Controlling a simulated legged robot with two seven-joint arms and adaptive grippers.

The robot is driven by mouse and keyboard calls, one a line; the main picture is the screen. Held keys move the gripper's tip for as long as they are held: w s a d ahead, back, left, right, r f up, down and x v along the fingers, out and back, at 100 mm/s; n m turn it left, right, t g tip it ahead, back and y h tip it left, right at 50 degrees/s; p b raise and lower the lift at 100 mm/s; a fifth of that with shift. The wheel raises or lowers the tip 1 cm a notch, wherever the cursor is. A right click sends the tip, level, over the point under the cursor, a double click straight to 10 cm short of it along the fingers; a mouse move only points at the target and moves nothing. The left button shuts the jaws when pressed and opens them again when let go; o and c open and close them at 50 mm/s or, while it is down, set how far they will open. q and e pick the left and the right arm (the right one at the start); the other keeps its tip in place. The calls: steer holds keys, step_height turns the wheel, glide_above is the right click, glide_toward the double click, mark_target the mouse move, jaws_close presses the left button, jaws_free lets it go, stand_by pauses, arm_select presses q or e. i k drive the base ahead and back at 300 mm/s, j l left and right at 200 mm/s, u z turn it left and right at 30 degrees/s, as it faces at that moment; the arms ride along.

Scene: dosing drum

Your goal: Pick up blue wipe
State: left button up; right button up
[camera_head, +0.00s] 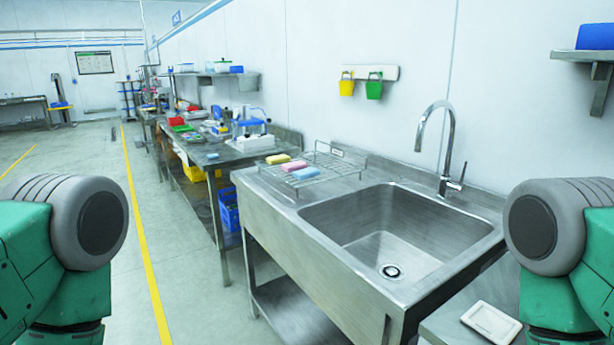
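A blue wipe (305,173) lies on a wire rack (322,180) on the left drainboard of a steel sink. A pink wipe (293,165) and a yellow wipe (278,158) lie behind it on the same rack, in a row. The blue one is nearest to the basin's front left corner. Green and grey links of my two arms show at the left and right edges. Neither of my grippers is in view, so I cannot see what they hold.
The sink basin (388,236) is empty, with a tall curved faucet (447,150) behind it. A white tray (491,322) lies on a low surface at the lower right. A cluttered bench (208,157) stands further left. The floor (190,262) at the left is clear.

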mark_target(301, 175)
steer(key=z, duration=1.95)
steer(key=u, duration=1.5)
steer(key=z, duration=0.7)
steer(key=j+z, duration=0.45)
steer(key=j, duration=0.2)
steer(key=j+z, duration=0.45)
steer(key=j, duration=0.2)
steer(key=k+j+z, duration=0.15)
steer(key=j+z, duration=0.35)
steer(key=j, duration=0.1)
